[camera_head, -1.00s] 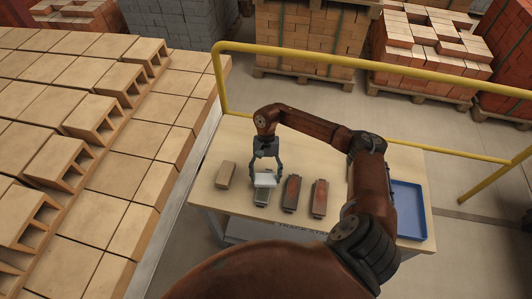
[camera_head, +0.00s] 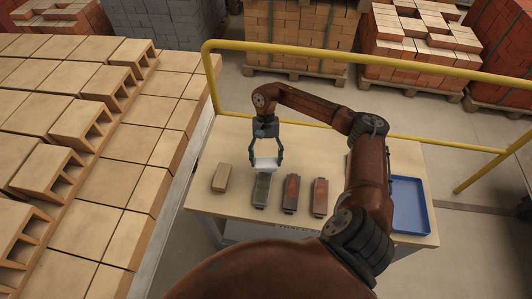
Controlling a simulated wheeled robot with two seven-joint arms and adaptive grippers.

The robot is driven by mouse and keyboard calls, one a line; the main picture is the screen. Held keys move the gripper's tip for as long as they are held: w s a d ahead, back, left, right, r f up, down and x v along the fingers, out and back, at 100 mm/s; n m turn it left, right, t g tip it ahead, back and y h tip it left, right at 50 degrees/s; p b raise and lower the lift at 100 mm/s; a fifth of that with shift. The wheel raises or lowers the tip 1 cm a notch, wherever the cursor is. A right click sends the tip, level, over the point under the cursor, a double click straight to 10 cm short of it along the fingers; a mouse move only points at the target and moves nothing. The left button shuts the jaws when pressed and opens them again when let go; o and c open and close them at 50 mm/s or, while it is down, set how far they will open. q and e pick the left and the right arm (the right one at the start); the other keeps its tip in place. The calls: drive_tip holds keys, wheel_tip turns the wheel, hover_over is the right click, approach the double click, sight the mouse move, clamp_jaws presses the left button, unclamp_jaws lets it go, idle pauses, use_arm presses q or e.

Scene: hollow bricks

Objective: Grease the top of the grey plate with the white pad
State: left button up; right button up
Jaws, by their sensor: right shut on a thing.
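My right gripper (camera_head: 266,159) is shut on the white pad (camera_head: 265,164), gripping it between its two dark fingers. The grey plate (camera_head: 262,190) is a narrow grey-green slab lying lengthwise on the table. The pad shows at the far end of the plate and overlaps that end in the picture. I cannot tell whether it touches the plate or hangs just above it. Most of the plate's top shows clear of the pad. My left gripper is not in view.
Two dark plates with reddish tops (camera_head: 291,194) (camera_head: 320,197) lie right of the grey plate. A tan block (camera_head: 221,177) lies to its left. A blue tray (camera_head: 424,207) sits at the table's right. A yellow rail (camera_head: 350,60) runs behind. Hollow bricks (camera_head: 85,127) stand at left.

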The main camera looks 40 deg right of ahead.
drive_tip(key=shift+w+r, duration=0.1)
drive_tip(key=shift+r, duration=0.7)
drive_tip(key=shift+r+p, duration=0.55)
drive_tip(key=shift+r, duration=0.65)
